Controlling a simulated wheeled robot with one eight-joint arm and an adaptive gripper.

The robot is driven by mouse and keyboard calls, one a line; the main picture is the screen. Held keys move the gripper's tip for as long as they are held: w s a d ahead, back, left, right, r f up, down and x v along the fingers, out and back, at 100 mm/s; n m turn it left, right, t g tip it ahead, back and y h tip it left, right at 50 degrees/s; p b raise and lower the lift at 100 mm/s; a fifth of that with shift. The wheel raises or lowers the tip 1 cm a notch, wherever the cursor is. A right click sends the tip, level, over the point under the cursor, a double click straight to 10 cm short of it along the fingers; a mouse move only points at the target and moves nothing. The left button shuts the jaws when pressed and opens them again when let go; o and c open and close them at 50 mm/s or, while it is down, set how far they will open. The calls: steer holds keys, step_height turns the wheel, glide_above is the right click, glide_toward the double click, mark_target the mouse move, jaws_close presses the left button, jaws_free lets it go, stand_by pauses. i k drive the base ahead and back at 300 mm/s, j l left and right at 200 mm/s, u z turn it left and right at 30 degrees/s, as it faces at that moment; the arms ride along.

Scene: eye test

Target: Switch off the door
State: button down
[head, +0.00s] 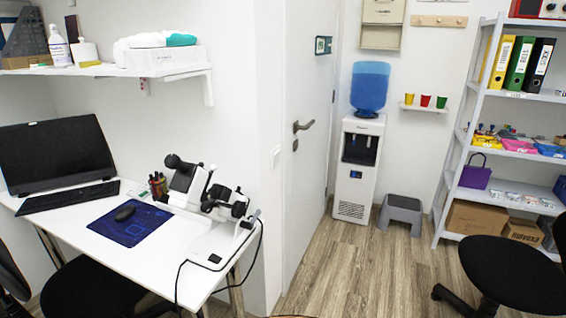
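A white door (307,200) stands in the middle of the head view, seen at a steep angle. It looks shut, but I cannot be sure. Its grey lever handle (303,126) is on the left side of the door, with a small lock plate below it. A small white plate (276,157), which looks like a wall switch, is on the wall just left of the door. I cannot tell whether it is on or off. My gripper is not in view.
A water cooler (357,170), grey step stool (401,213), shelf rack (453,165) and black chair (515,270) stand right. Wooden floor (385,275) before the door is clear.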

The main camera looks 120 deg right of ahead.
mark_target(276, 157)
steer(key=z, duration=4.15)
steer(key=l+u, duration=0.25)
steer(key=l, duration=0.45)
steer(key=l+u, duration=0.2)
steer(key=l, duration=0.45)
steer(key=k, duration=0.05)
